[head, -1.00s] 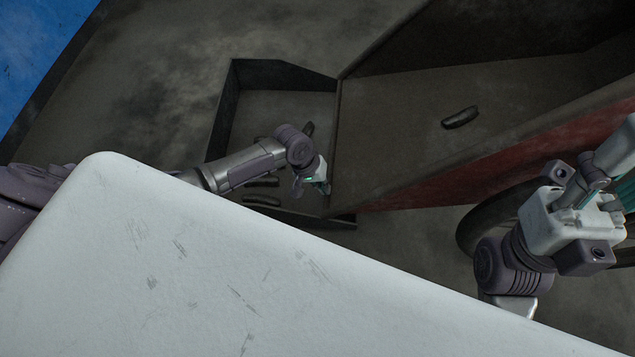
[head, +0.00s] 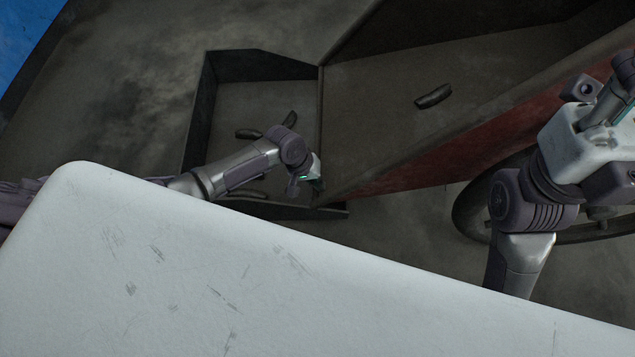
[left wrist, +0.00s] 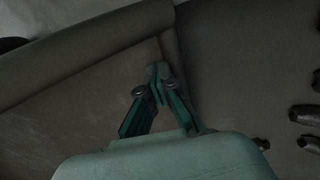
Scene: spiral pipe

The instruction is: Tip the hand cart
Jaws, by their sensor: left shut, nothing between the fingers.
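The hand cart (head: 400,110) has a dark trough with a worn red side (head: 440,160) and a dark wheel (head: 470,212) at its right. Its narrow lip lies above a dark bin (head: 200,120) at the left. One dark piece (head: 433,97) lies in the trough. My left gripper (head: 318,185) is at the cart's lip by the bin. In the left wrist view its fingers (left wrist: 158,78) are shut and empty, with tips over the lip edge; contact is unclear. My right arm is at the right edge, its fingers out of view.
Several dark pieces (head: 248,134) lie in the bin, partly hidden by my left arm. The concrete floor (head: 130,95) is clear left of the bin. A blue area (head: 25,35) shows at the upper left.

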